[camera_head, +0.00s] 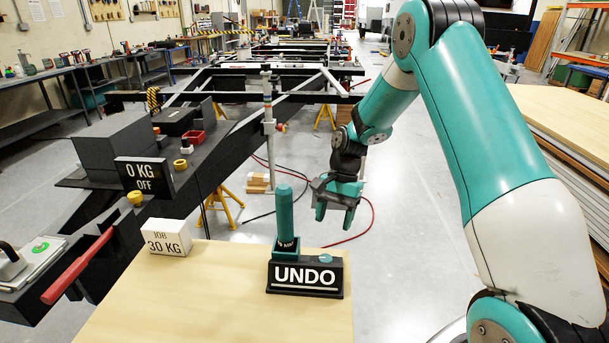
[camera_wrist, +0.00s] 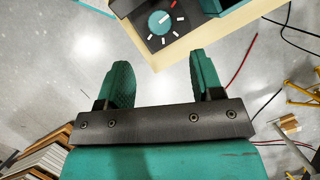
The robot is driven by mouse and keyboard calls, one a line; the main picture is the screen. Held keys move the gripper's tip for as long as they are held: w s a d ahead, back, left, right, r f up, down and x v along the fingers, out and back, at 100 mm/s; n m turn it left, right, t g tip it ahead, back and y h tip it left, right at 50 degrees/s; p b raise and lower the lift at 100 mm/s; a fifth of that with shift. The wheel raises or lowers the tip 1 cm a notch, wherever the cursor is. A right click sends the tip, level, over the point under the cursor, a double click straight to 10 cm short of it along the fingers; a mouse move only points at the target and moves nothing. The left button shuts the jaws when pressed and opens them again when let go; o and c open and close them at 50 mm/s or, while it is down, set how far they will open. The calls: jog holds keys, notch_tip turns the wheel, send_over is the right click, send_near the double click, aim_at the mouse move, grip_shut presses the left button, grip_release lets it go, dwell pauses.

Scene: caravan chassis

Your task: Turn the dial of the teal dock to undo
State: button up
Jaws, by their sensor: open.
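The dock is a black block with a white UNDO sign (camera_head: 304,277) on its front, on the near wooden table. A teal cylinder (camera_head: 285,215) stands upright in its teal socket. The small teal dial (camera_head: 326,258) is on the dock's top, right of the cylinder. In the wrist view the dial (camera_wrist: 160,21) has white marks around it and an orange-red mark at its upper right. My gripper (camera_head: 336,213) is open and empty, above and beyond the dial in the head view. In the wrist view the gripper (camera_wrist: 160,60) has the dial ahead of its fingertips, apart from them.
A white JOB 30 KG block (camera_head: 167,240) stands left on the wooden table (camera_head: 210,310). A black 0 KG OFF display (camera_head: 145,177) and a red lever (camera_head: 78,265) are farther left. Stacked boards (camera_head: 565,130) are at right. Open floor lies behind the dock.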

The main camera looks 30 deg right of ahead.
jog(key=a+v, duration=0.1)
jog(key=v, duration=0.6)
jog(key=s+a+r+n+p, duration=0.1)
jog(key=s+a+r+n, duration=0.3)
jog(key=a+r, duration=0.2)
jog(key=s+a+r+n+t+p, duration=0.1)
jog(key=s+a+r+n+p, duration=0.1)
jog(key=s+a+r+n, duration=0.2)
jog(key=s+a+r, duration=0.1)
jog(key=a+r, duration=0.1)
jog(key=a, duration=0.1)
jog(key=shift+a+r+n, duration=0.2)
jog(key=shift+a+n, duration=0.05)
jog(key=shift+n, duration=0.05)
jog(key=m+t+h, duration=0.2)
jog(key=m+h, duration=0.2)
jog(key=m, duration=0.2)
send_over(325, 256)
notch_tip(325, 256, down, 12)
notch_tip(325, 256, down, 17)
jog(key=shift+r+p, duration=0.1)
jog(key=shift+p, duration=0.6)
